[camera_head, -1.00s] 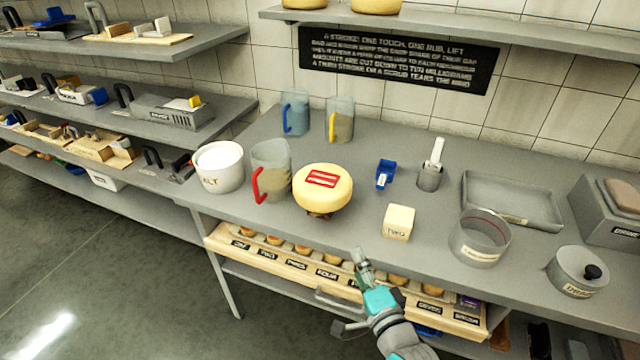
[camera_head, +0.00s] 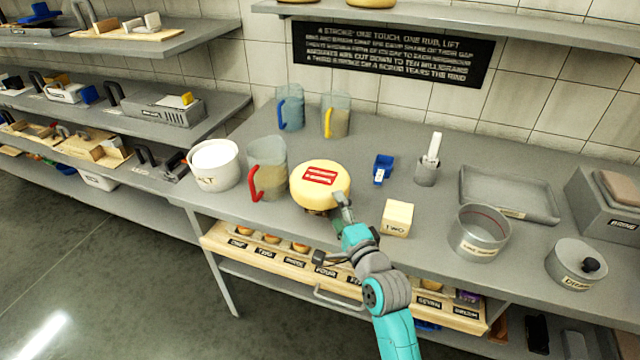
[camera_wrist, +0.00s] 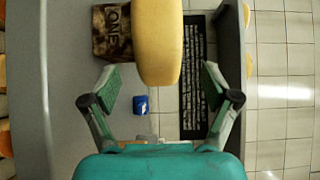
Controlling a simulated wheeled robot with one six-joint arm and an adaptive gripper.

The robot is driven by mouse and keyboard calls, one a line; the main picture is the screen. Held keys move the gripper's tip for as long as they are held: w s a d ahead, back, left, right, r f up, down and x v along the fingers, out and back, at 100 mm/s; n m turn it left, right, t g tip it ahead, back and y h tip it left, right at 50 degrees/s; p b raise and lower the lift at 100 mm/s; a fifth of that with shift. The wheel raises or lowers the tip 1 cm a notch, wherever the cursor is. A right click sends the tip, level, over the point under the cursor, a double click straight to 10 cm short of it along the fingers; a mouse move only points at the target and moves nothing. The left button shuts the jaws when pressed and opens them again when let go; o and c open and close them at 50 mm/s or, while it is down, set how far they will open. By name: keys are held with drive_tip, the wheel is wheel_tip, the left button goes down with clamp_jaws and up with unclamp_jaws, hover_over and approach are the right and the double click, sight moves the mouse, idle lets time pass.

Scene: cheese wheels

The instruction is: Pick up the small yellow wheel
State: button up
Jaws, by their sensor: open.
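A yellow cheese wheel (camera_head: 308,186) with a red mark on top sits on a brown block on the grey counter. My gripper (camera_head: 343,207) is at the wheel's front right edge in the head view. In the wrist view the wheel (camera_wrist: 157,40) stands upright in the picture between and beyond the two spread fingers of my gripper (camera_wrist: 160,82). A gap shows on each side, and the fingers are open with nothing held. The block marked ONE (camera_wrist: 112,32) shows beside the wheel. The wheel's far side is hidden.
A pitcher with a red handle (camera_head: 267,168) stands close left of the wheel. A cream block marked TWO (camera_head: 397,218) and a blue item (camera_head: 383,169) are to the right. A wooden rack (camera_head: 222,238) with small round pieces is under the counter edge. Further right stands a round tin (camera_head: 478,235).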

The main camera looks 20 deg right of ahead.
sight(333, 202)
drive_tip(key=shift+w+a+f, duration=0.1)
drive_tip(key=shift+w+a, duration=0.05)
drive_tip(key=shift+w, duration=2.05)
clamp_jaws()
drive_tip(key=shift+r, duration=0.2)
